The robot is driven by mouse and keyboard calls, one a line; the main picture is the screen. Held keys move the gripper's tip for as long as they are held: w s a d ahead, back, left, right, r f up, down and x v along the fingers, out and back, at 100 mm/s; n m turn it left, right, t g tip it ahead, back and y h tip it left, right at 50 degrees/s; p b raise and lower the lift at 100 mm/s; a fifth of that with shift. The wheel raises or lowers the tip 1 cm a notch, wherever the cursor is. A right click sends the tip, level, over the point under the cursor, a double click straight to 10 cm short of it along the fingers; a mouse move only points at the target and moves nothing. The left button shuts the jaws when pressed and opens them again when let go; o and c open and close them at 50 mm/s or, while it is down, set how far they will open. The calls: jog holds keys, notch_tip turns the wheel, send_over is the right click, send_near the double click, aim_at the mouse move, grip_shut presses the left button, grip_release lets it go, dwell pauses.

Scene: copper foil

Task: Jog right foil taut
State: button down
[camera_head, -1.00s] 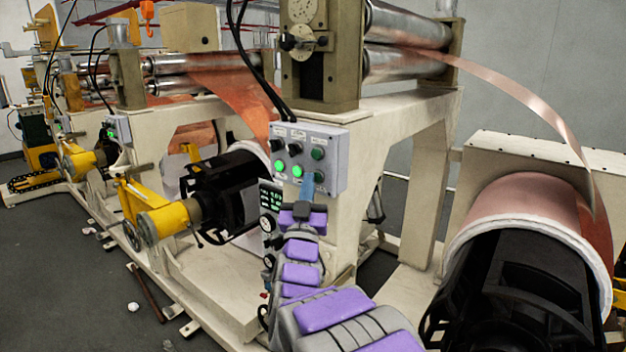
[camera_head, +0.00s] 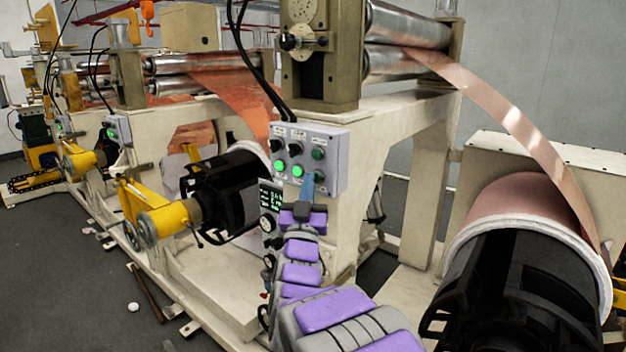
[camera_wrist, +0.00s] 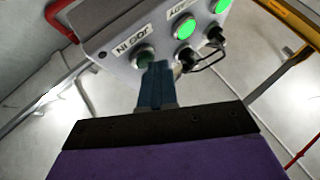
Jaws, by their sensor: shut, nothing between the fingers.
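The right foil (camera_head: 513,120) is a copper strip running from the steel rollers (camera_head: 408,62) down to the right-hand roll (camera_head: 520,203). A grey control box (camera_head: 336,150) hangs on the machine frame, with two lit green buttons and darker ones. My gripper (camera_head: 307,184) is shut and empty, with its blue fingertips at the lower right button. In the wrist view, the fingertips (camera_wrist: 155,76) overlap the dark green button (camera_wrist: 143,56) labelled JOG IN, upside down. I cannot tell how far it is pressed.
Black cables (camera_head: 262,65) hang down to the top of the box. The cream machine frame (camera_head: 385,125) stands close behind it. A second copper foil (camera_head: 238,92) and a black roll core (camera_head: 225,185) are to the left. Grey floor lies beyond.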

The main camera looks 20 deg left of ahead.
jog(key=shift+s, duration=0.15)
jog(key=shift+s+a+r, duration=0.1)
jog(key=shift+s+a, duration=0.05)
jog(key=shift+s, duration=0.55)
jog(key=s, duration=0.1)
jog(key=s+a, duration=0.1)
jog(key=s, duration=0.1)
jog(key=s+a, duration=0.1)
jog(key=shift+s, duration=0.3)
dwell(0.4)
